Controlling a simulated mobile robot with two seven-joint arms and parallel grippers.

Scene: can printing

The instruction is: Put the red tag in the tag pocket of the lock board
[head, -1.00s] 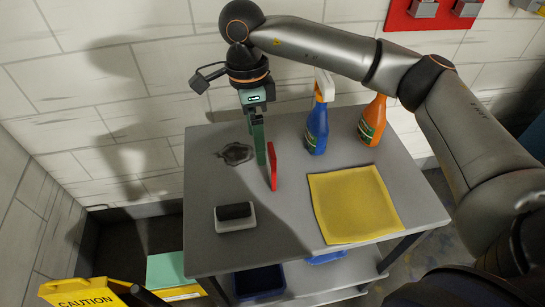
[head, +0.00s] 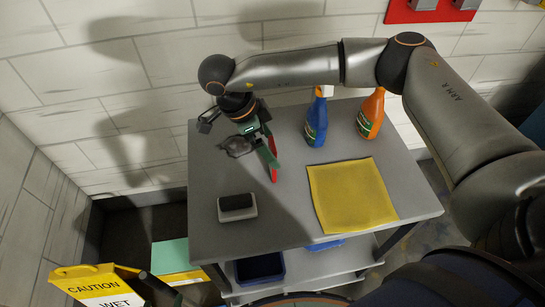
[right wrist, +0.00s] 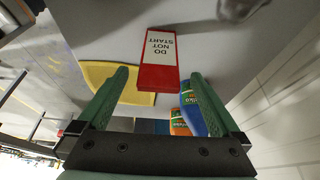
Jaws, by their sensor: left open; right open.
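The red tag (head: 274,174) stands on the grey cart top, and my right gripper (head: 267,152) is beside it. In the right wrist view the tag (right wrist: 158,50) has a white panel reading DO NOT START. There the right gripper (right wrist: 152,80) is open, with the tag's red lower end between or just beyond its fingertips; I cannot tell whether they touch. A red board (head: 430,12) with grey fittings, apparently the lock board, is on the wall at upper right, cut by the frame; its tag pocket cannot be made out. My left gripper is not in view.
A blue spray bottle (head: 316,122) and an orange one (head: 370,115) stand at the cart's back. A yellow caution sign (head: 95,285) is at lower left.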

